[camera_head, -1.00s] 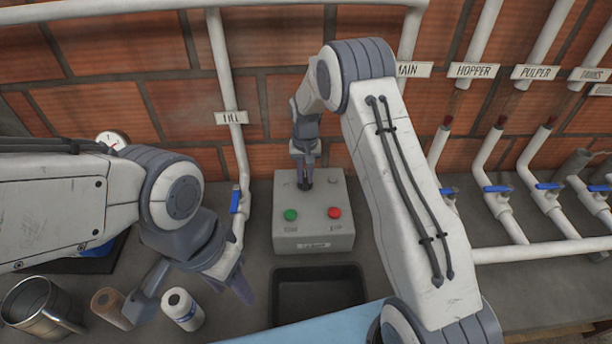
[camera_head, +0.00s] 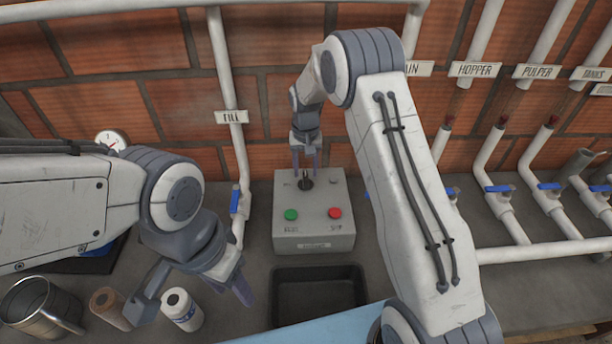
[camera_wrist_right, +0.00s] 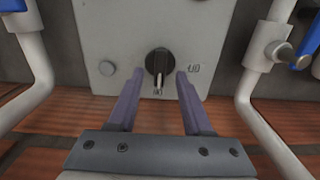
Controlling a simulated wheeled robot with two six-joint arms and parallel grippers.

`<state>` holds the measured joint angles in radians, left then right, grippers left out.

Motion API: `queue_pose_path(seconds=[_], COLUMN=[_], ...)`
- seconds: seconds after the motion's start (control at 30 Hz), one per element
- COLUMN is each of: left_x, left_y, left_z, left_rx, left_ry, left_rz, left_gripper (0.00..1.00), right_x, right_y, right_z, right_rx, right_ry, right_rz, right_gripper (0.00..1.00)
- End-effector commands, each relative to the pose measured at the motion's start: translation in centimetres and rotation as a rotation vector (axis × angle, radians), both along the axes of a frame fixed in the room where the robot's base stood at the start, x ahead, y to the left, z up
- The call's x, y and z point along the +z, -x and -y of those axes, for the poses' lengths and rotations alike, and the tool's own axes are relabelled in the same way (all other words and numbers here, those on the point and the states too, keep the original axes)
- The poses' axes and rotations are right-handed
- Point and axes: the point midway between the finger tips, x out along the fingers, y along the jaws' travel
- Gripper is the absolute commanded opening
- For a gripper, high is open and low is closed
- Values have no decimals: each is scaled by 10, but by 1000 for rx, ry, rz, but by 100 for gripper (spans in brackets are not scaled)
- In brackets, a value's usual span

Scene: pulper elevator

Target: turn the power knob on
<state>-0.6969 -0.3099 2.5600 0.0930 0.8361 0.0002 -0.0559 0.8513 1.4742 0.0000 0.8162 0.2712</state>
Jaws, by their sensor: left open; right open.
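The grey control box (camera_head: 313,240) stands on the counter with a black power knob (camera_head: 306,184) at its top. The knob also shows in the right wrist view (camera_wrist_right: 159,62), its white pointer mark toward a small label at the picture's bottom; that label is hard to read. A second label lies to its right. My right gripper (camera_head: 305,168) is open just behind the knob; in the wrist view its fingers (camera_wrist_right: 159,80) are spread either side of the knob's near end, holding nothing. My left gripper (camera_head: 220,295) is open and empty over the counter at left.
The box has a green button (camera_head: 291,214) and a red button (camera_head: 335,212). A black tray (camera_head: 318,295) lies in front. Pipes with blue valves run along the brick wall.

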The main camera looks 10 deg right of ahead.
Motion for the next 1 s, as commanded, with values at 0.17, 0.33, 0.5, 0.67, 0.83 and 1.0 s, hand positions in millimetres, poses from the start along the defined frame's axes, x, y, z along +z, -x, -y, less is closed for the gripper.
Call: queue_pose_path(seconds=[0.17, 0.33, 0.5, 0.67, 0.83, 1.0], left_x=[-11, -16, -17, -17, -17, -17], left_y=[0, 0, 0, 0, 0, 0], left_z=[0, 0, 0, 0, 0, 0], left_rx=[-1, -1, -1, -1, -1, -1], left_ry=[0, 0, 0, 0, 0, 0], left_rz=[0, 0, 0, 0, 0, 0], left_gripper=[50, 50, 50, 50, 50, 50], right_x=[37, 64, 77, 78, 78, 81], right_y=[-1, 0, 0, 0, 0, 4], right_z=[0, 0, 0, 0, 0, -5], right_rx=[0, -1, -1, -1, -1, 11], right_ry=[-1, -1, 0, 0, 0, -1], right_rz=[6, 2, 1, -1, -1, 1], right_gripper=[50, 50, 50, 50, 50, 50])
